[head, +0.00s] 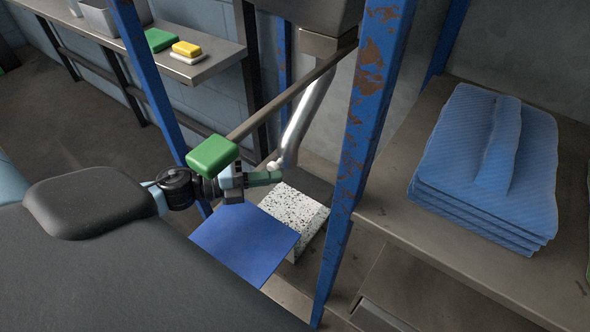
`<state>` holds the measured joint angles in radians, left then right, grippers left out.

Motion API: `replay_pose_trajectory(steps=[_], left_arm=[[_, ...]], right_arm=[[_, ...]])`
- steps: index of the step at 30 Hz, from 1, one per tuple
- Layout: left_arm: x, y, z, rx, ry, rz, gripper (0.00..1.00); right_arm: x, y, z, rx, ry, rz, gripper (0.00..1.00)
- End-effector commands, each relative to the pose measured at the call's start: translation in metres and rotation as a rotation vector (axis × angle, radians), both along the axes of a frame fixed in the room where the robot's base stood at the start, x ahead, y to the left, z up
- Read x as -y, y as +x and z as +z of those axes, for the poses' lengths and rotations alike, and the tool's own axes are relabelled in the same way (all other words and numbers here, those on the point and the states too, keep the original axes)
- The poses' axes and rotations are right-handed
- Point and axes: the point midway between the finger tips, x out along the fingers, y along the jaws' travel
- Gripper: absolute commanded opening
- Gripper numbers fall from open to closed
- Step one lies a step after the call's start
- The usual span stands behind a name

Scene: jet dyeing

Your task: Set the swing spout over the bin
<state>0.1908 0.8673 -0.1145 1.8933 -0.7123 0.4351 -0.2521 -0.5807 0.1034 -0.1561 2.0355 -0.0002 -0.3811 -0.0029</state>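A shiny metal pipe, which looks like the swing spout (304,118), slants down from beneath a grey tank at the top. Its pale lower end is beside my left gripper's tips. A flat bar (285,103) ends in a green block (212,155), just above my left gripper. My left gripper (268,178) points right, and I cannot tell whether its fingers hold anything. Below stand a speckled block-like thing (298,208) and a flat blue panel (245,242); I cannot tell which, if either, is the bin. My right gripper is not in view.
A rusty blue post (362,140) stands right of the spout, and another blue post (150,75) stands left. A bench at right holds folded blue cloths (488,160). A shelf (208,64) at upper left holds green and yellow blocks. Dark floor (85,135) lies open at left.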

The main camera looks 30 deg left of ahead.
Motion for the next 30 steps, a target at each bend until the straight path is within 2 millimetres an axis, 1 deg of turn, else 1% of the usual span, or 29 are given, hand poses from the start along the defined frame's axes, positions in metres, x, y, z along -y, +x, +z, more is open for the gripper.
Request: replay_pose_trajectory(steps=[6, 22, 26, 30], left_arm=[[-0.009, 0.001, 0.001, 0.002, 0.001, 0.005, 0.00], [-0.012, 0.003, 0.005, 0.005, 0.006, 0.013, 0.00], [-0.010, 0.002, 0.019, 0.008, 0.008, 0.009, 0.00], [-0.003, -0.001, 0.046, 0.012, 0.012, -0.002, 0.00]], right_arm=[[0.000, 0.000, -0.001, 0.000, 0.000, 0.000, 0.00], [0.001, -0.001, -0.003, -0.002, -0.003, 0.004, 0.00], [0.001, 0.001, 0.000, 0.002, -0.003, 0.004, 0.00], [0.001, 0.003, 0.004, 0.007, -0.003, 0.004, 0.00]])
